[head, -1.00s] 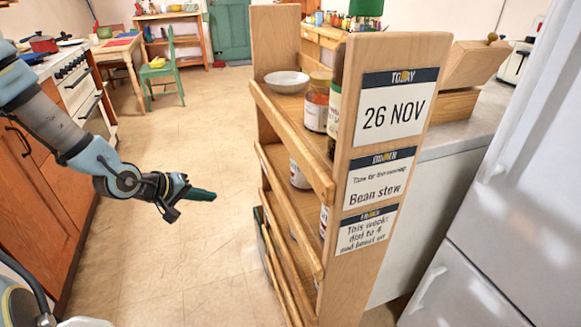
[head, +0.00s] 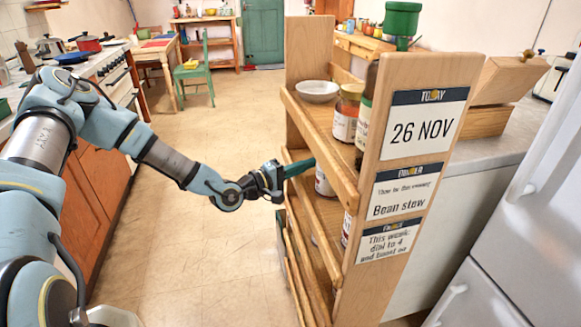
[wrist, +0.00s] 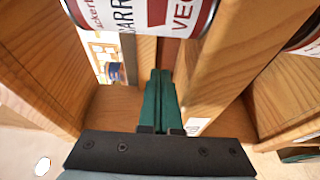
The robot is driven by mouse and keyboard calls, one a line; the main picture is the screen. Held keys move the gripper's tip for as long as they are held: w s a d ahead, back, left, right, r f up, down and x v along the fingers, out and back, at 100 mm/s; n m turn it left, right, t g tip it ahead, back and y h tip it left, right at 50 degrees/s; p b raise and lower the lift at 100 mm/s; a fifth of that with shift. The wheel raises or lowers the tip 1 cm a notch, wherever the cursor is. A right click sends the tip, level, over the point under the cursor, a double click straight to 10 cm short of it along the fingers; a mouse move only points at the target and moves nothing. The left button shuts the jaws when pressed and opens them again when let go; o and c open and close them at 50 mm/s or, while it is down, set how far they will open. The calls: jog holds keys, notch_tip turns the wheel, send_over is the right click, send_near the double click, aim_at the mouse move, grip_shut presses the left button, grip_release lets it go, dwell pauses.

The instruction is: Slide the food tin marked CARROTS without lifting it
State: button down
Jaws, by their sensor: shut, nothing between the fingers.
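The tin marked CARROTS (wrist: 128,16) shows in the wrist view at the top edge, its white and red label cut off by the frame. In the head view a white-labelled tin (head: 323,183) stands on the second shelf just beyond my fingertips; its lettering is too small to read there. My gripper (head: 307,166) reaches in over that shelf's front rail. Its green fingers (wrist: 160,88) are shut together with nothing between them, close to the tin. I cannot tell whether they touch it.
The wooden shelf rack (head: 420,75) has front rails and a side panel with signs. A bowl (head: 317,91) and jars (head: 346,113) stand on its top shelf. A grey fridge (head: 505,235) is at right. The floor (head: 200,270) left of the rack is clear.

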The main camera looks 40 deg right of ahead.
aim_at(331, 190)
jog(key=shift+d+r, duration=0.15)
jog(key=shift+d, duration=0.85)
jog(key=shift+s+a+p, duration=0.35)
jog(key=shift+s+p, duration=0.05)
jog(key=shift+s, duration=0.25)
jog(key=shift+s+a+p, duration=0.35)
jog(key=shift+s+p, duration=0.05)
jog(key=shift+s, duration=0.2)
jog(key=shift+s+a, duration=0.1)
jog(key=shift+s, duration=0.25)
jog(key=shift+s+a, duration=0.1)
jog(key=shift+s, duration=0.2)
jog(key=s+a, duration=0.1)
jog(key=s, duration=0.1)
jog(key=s+a+b, duration=0.1)
jog(key=s, duration=0.2)
jog(key=s+a, duration=0.1)
jog(key=s, duration=0.1)
jog(key=shift+s+f, duration=0.2)
jog(key=shift+s, duration=0.1)
jog(key=shift+s+a, duration=0.15)
jog(key=shift+s, duration=0.2)
